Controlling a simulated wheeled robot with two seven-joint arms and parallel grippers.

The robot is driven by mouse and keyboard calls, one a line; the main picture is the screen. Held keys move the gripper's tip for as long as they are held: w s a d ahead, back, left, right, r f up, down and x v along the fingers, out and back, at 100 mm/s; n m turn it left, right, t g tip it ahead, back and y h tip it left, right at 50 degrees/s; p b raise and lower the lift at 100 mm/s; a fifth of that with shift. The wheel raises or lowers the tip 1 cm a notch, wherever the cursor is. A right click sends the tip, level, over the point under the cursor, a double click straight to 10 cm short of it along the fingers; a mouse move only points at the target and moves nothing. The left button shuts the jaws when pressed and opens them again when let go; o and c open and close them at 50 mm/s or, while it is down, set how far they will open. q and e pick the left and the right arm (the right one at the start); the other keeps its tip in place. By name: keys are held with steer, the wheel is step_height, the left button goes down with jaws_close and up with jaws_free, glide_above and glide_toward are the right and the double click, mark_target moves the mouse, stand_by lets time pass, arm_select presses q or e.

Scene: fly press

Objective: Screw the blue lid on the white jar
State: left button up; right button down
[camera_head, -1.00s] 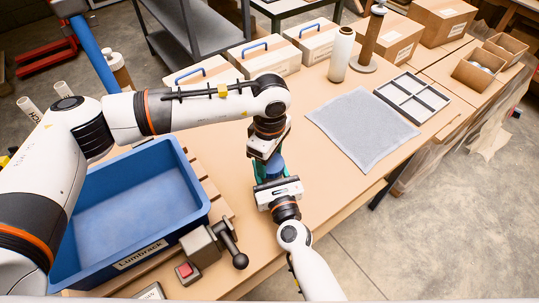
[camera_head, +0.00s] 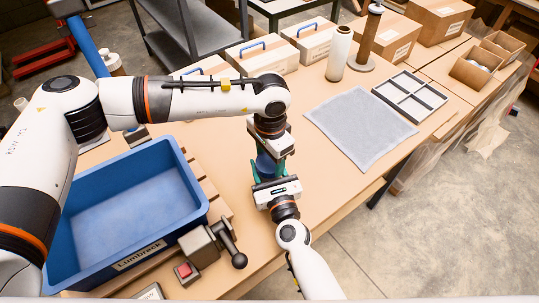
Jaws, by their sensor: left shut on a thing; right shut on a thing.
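My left gripper (camera_head: 268,152) points down over the table from above and is shut on the blue lid (camera_head: 265,165), of which only a small part shows beneath it. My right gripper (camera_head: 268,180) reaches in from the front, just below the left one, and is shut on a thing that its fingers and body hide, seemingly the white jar. The jar itself cannot be made out. Whether the lid touches the jar cannot be told.
A blue crate (camera_head: 203,205) stands at the left. A lever device with a red button (camera_head: 184,270) is at the front. A grey mat (camera_head: 360,125) and a divided tray (camera_head: 410,97) lie at the right.

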arm_select(q)
steer(key=o, duration=0.9)
steer(key=shift+o, duration=0.2)
steer(key=shift+r, duration=2.3)
